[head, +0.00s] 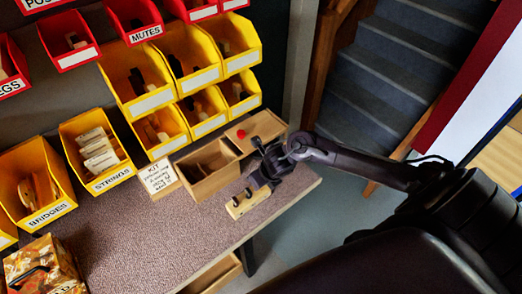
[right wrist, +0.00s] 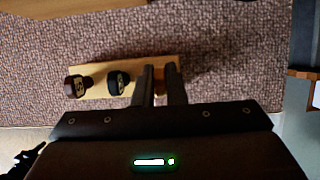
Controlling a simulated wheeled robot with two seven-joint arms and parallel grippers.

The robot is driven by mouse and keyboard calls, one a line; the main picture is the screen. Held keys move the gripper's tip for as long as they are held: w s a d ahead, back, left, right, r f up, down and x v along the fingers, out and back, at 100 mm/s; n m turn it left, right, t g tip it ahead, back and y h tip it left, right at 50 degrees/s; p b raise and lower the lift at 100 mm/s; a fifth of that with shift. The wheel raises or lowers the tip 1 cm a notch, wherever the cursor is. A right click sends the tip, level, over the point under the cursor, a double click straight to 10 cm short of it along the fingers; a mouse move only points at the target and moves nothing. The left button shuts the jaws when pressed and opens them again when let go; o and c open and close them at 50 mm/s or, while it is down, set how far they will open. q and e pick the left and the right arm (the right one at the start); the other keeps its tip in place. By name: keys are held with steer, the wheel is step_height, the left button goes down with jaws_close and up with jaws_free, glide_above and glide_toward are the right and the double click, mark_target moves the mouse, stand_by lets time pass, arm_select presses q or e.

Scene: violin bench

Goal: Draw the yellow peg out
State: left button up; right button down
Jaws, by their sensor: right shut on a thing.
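A pale wooden block (head: 240,207) lies near the front edge of the bench; in the right wrist view the block (right wrist: 100,66) carries two dark, round-headed pegs, the left one (right wrist: 77,86) and the middle one (right wrist: 118,82). My right gripper (right wrist: 160,82) is at the block's right end, shut on a small orange-yellow thing, which I take for the yellow peg (right wrist: 159,75). The fingers hide most of it, so I cannot tell how deep it sits. In the head view my right gripper (head: 258,182) is just behind the block. My left gripper is not in view.
An open wooden box (head: 210,186) with a red knob (head: 241,134) beside it stands behind the gripper. A white KIT card (head: 158,178) is to its left. Yellow bins (head: 97,150) and red bins line the back.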

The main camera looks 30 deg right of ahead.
steer(key=shift+r, duration=0.15)
stand_by(0.3)
steer(key=shift+r+p, duration=1.35)
steer(key=shift+r, duration=0.3)
steer(key=shift+r, duration=0.1)
step_height(320, 180, up, 7)
steer(key=p, duration=0.5)
